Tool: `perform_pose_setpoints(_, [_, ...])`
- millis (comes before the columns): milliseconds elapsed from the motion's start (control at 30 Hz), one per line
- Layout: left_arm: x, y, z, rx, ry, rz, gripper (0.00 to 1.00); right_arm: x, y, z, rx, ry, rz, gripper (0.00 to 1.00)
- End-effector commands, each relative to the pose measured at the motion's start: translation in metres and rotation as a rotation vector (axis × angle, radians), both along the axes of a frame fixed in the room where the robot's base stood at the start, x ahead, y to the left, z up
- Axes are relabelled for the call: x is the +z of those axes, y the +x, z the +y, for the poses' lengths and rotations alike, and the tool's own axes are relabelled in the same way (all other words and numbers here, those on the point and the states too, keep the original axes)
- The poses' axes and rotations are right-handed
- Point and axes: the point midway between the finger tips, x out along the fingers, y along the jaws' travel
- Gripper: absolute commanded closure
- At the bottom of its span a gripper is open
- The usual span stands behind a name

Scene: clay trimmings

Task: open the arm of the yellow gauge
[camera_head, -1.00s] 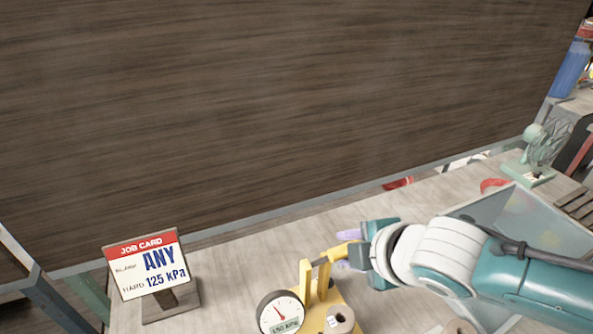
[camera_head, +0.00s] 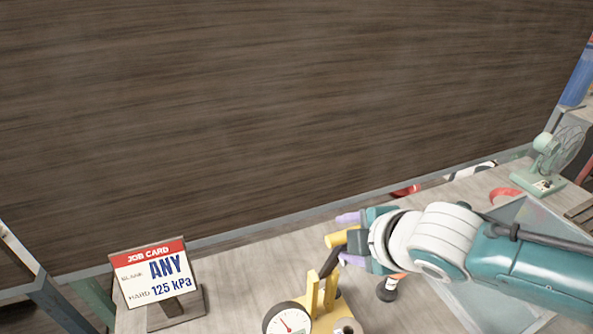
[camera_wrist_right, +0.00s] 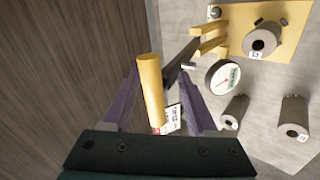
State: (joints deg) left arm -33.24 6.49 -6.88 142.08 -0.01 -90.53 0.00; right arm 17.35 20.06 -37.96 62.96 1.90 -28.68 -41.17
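The yellow gauge (camera_head: 322,300) stands at the bottom middle of the head view, cut off by the lower edge. It also shows in the right wrist view (camera_wrist_right: 285,25) with a grey clay cylinder (camera_wrist_right: 262,40) on its plate. Its dark arm (camera_head: 330,262) slants up from the yellow posts and ends in a yellow handle (camera_head: 337,239). My right gripper (camera_head: 350,239) is at the handle, its purple fingers on either side. My left gripper is out of view.
A round dial (camera_head: 287,321) is beside the gauge posts. A job card (camera_head: 153,272) stands at the left. Two loose grey cylinders (camera_wrist_right: 235,110) (camera_wrist_right: 292,117) lie near the gauge. A green fan (camera_head: 545,165) stands at the far right. The table between card and gauge is clear.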

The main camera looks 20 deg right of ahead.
Motion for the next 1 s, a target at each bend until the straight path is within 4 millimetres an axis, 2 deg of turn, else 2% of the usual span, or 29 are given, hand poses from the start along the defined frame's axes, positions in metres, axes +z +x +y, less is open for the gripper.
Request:
perform_pose_setpoints(267, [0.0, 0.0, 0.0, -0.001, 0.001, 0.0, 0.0, -0.001, -0.002, 0.001, 0.003, -0.003, 0.006, 0.42])
perform_pose_setpoints(433, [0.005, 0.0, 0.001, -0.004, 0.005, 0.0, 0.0, 0.006, -0.008, 0.0, 0.005, -0.003, 0.007, 0.42])
perform_pose_setpoints(700, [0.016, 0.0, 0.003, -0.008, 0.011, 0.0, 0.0, 0.036, -0.035, -0.002, 0.006, -0.003, 0.004, 0.42])
perform_pose_setpoints(1000, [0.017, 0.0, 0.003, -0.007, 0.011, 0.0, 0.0, 0.064, -0.062, -0.005, 0.003, -0.002, 0.004, 0.42])
